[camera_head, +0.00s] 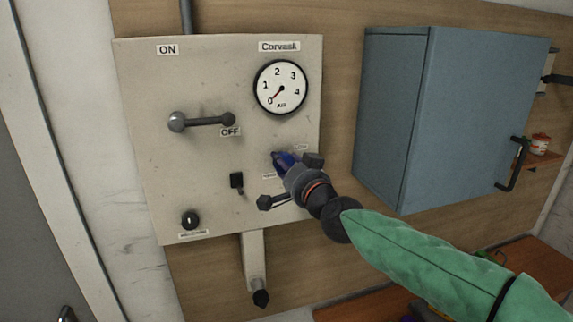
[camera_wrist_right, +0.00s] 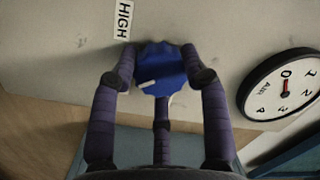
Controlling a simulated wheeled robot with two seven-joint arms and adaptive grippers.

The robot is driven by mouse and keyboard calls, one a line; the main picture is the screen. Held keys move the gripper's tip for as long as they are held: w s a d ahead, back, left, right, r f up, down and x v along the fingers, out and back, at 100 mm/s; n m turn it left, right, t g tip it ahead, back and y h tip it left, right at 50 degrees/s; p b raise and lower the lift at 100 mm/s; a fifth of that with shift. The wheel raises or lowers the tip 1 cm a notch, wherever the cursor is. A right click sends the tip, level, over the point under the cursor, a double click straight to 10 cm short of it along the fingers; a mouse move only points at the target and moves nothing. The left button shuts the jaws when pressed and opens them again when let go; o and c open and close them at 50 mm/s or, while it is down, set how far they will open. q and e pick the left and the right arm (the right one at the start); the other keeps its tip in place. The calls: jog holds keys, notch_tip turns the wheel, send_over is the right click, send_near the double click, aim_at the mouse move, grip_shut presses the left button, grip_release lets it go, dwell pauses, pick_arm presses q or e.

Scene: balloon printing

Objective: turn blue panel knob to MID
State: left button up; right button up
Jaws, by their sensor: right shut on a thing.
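The blue knob (camera_head: 283,162) sits on the lower right part of the beige panel (camera_head: 205,80). In the right wrist view the blue knob (camera_wrist_right: 160,72) has a white pointer mark, which lies toward its left side. My right gripper (camera_head: 290,168) reaches in from the right and is shut on the knob; its fingers (camera_wrist_right: 160,80) press around the rim. A HIGH label (camera_wrist_right: 123,20) shows near the knob in the wrist view. Other labels by the knob are partly hidden or too small to read. My left gripper is not in view.
The panel also carries a gauge (camera_head: 281,88) with its needle near 0, a lever (camera_head: 202,121) by the OFF label, a black switch (camera_head: 237,181) and a black knob (camera_head: 190,220). A blue-grey cabinet (camera_head: 440,110) stands out from the wall on the right.

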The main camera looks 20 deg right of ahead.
jog(key=shift+r+n+p, duration=0.2)
jog(key=shift+n+p, duration=0.45)
jog(key=shift+n, duration=0.05)
jog(key=o, duration=1.1)
jog(key=shift+f, duration=0.1)
jog(key=shift+o, duration=0.2)
jog(key=shift+s, duration=0.1)
jog(key=s+d, duration=0.1)
jog(key=s, duration=1)
jog(key=shift+s+d, duration=0.4)
